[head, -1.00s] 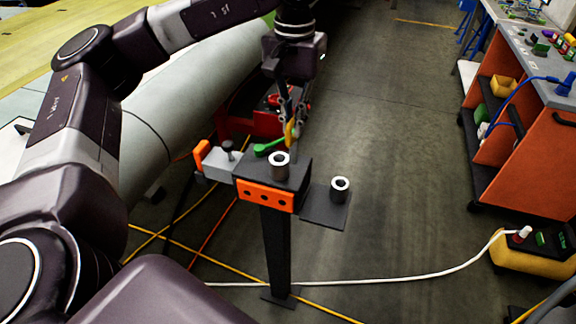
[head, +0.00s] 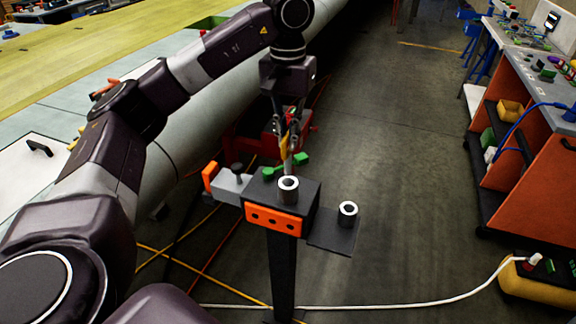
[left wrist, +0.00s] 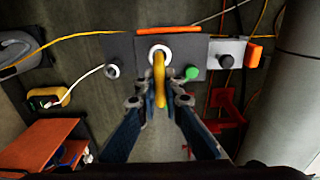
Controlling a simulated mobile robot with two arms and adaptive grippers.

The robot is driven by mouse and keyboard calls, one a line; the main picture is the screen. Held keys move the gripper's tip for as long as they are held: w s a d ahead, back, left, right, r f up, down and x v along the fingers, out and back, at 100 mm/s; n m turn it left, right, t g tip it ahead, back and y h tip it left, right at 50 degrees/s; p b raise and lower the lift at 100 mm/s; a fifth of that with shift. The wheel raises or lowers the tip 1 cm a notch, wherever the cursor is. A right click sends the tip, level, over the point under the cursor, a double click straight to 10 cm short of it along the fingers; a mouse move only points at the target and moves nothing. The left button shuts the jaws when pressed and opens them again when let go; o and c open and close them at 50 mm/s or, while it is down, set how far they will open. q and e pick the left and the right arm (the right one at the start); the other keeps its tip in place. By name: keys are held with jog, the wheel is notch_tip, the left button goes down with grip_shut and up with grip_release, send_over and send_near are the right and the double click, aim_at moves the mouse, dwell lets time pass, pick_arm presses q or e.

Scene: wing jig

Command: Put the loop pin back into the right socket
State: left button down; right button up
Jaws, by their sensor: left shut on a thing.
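My left gripper (head: 286,143) is shut on the yellow loop of the loop pin (head: 283,147). The pin's grey shaft points down, and its lower end shows just behind a white-rimmed socket (head: 288,187) on the dark block of the stand. The hole of this socket looks dark and empty in the head view. A second white-rimmed socket (head: 348,209) stands on a lower plate to the right. In the left wrist view the yellow loop (left wrist: 159,85) lies between the fingers, in front of the block's socket (left wrist: 160,54). The pin's tip is hidden there. My right gripper is not in view.
A grey clamp (head: 233,183) with a black knob is on the stand's left. An orange strip (head: 276,219) faces front.

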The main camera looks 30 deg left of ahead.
aim_at(288, 175)
pick_arm(q)
notch_tip(288, 175, down, 3)
jog(key=shift+d+r, duration=0.1)
jog(key=shift+f, duration=0.6)
notch_tip(288, 175, down, 3)
jog(key=shift+p, duration=0.35)
jog(key=shift+f, duration=0.2)
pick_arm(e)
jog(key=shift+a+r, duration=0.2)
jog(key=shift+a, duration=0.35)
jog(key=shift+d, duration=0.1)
pick_arm(q)
jog(key=shift+f+b, duration=0.35)
jog(key=c, duration=2.1)
grip_release()
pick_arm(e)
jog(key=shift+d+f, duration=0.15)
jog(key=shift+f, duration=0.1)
